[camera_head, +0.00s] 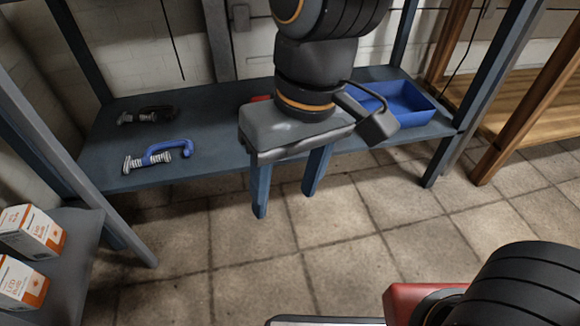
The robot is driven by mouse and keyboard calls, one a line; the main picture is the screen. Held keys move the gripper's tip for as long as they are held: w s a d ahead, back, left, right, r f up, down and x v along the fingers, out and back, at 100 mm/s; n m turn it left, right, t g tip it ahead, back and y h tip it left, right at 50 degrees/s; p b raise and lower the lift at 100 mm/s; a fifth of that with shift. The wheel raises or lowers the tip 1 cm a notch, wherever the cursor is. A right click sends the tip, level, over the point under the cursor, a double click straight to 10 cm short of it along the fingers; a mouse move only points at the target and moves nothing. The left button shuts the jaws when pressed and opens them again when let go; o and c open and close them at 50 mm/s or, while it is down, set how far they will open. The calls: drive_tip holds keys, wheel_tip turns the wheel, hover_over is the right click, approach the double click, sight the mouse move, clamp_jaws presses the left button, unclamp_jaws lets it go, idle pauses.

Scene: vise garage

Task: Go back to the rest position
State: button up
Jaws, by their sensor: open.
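My gripper (288,188) is in the upper middle of the head view, pointing down in front of the blue-grey shelf (215,115). Its two blue fingers are spread apart with nothing between them. The fingertips hang in front of the shelf's front edge, over the tiled floor. The gripper body hides part of the shelf behind it, including most of a small red thing (260,98).
A blue clamp (175,150) and a dark clamp (150,115) lie on the shelf's left. A blue bin (400,100) stands at its right end. Two white-orange boxes (30,232) sit on a grey surface at left. A wooden shelf (535,115) stands right. The tiled floor (290,250) is clear.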

drive_tip(key=shift+s+d+n, duration=0.2)
drive_tip(key=shift+n, duration=0.1)
drive_tip(key=shift+r, duration=0.1)
drive_tip(key=shift+r+p, duration=0.75)
drive_tip(key=shift+p, duration=0.1)
drive_tip(key=shift+r+m+p, duration=0.3)
drive_tip(key=shift+r+m, duration=0.05)
drive_tip(key=shift+m, duration=0.05)
drive_tip(key=d+r+m+p, duration=0.2)
drive_tip(key=d+r+p, duration=0.5)
drive_tip(key=p, duration=0.5)
drive_tip(key=d+r+m+h+p, duration=0.1)
drive_tip(key=d+r+m+p, duration=0.1)
drive_tip(key=d+r+p, duration=0.5)
drive_tip(key=d+r+m+p, duration=0.2)
drive_tip(key=d+r+p, duration=0.5)
drive_tip(key=r+p, duration=0.8)
drive_tip(key=p, duration=0.4)
drive_tip(key=shift+m+h, duration=0.3)
drive_tip(key=shift+a, duration=0.1)
